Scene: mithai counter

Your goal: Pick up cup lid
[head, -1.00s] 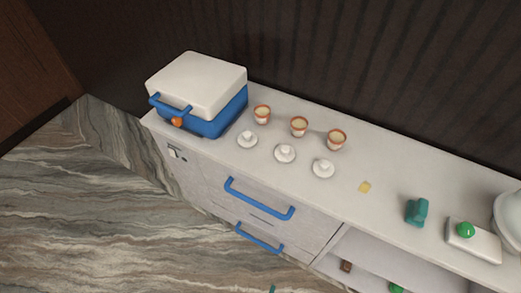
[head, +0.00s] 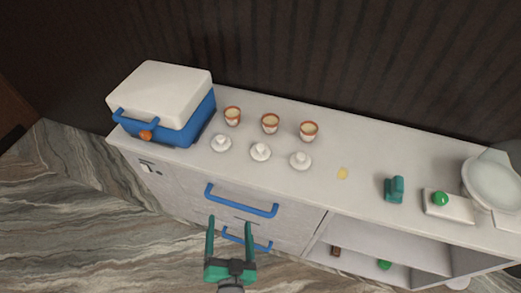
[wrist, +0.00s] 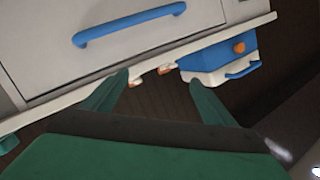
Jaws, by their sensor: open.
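Three white cup lids with knobs lie in a row on the counter in the head view: a left lid (head: 221,143), a middle lid (head: 260,151) and a right lid (head: 300,160). Behind them stand three red-and-white cups: left (head: 232,116), middle (head: 270,123) and right (head: 309,131). My green gripper (head: 231,220) is open and empty, in front of the counter's drawers and apart from the lids.
A blue cooler box with a white lid (head: 157,100) stands left on the counter (head: 370,150). Blue drawer handles (head: 241,201) stick out near my gripper. To the right are a yellow piece (head: 342,173), a teal object (head: 394,189), a green ball (head: 439,198) on a white block and a pale bowl (head: 492,180).

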